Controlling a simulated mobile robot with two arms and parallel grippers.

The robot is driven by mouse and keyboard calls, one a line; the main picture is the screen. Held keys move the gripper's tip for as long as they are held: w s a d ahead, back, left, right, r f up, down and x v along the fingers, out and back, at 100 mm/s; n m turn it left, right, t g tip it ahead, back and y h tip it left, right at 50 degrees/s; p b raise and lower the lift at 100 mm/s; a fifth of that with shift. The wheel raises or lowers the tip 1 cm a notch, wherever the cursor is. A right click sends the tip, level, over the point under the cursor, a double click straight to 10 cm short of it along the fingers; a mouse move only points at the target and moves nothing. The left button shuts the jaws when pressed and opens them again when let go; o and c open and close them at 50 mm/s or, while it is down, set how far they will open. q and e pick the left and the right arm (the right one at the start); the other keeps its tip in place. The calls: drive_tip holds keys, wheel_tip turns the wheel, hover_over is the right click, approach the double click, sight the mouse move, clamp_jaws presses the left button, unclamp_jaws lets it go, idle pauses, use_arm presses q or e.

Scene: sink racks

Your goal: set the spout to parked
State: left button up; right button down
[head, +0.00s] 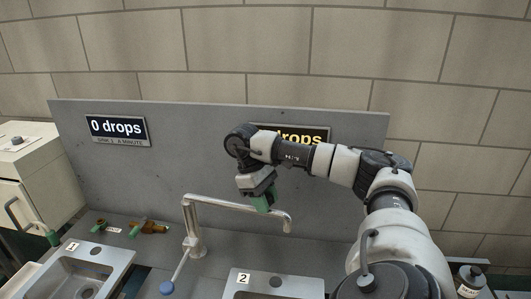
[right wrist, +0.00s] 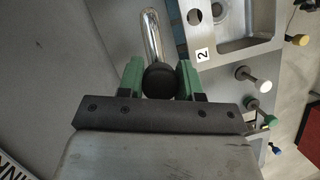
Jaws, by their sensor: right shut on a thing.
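The spout (head: 222,204) is a chrome pipe that runs right from an upright post and bends down at its tip, over the edge of the sink marked 2 (head: 300,286). It also shows in the right wrist view (right wrist: 151,35). My right gripper (head: 263,203) reaches down to the spout's right part. In the right wrist view its green fingers (right wrist: 161,79) are shut on a round black knob (right wrist: 160,82) at the near end of the visible pipe. The gripper hides this knob in the head view. My left gripper is out of view.
A lever with a blue knob (head: 167,288) stands below the spout post. The grey backboard (head: 205,160) rises close behind, with a "0 drops" sign (head: 117,127); my arm partly covers another. Brass-and-green fittings (head: 150,227) lie left. A bottle (head: 470,282) stands at right.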

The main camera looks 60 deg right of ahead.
drive_tip(key=c, duration=0.8)
unclamp_jaws()
drive_tip(key=shift+a, duration=0.1)
drive_tip(key=shift+o, duration=0.2)
drive_tip(key=shift+w+r, duration=0.1)
drive_tip(key=p+v, duration=0.7)
drive_tip(key=v, duration=0.3)
drive_tip(key=shift+r, duration=0.3)
drive_tip(key=shift+w, duration=0.1)
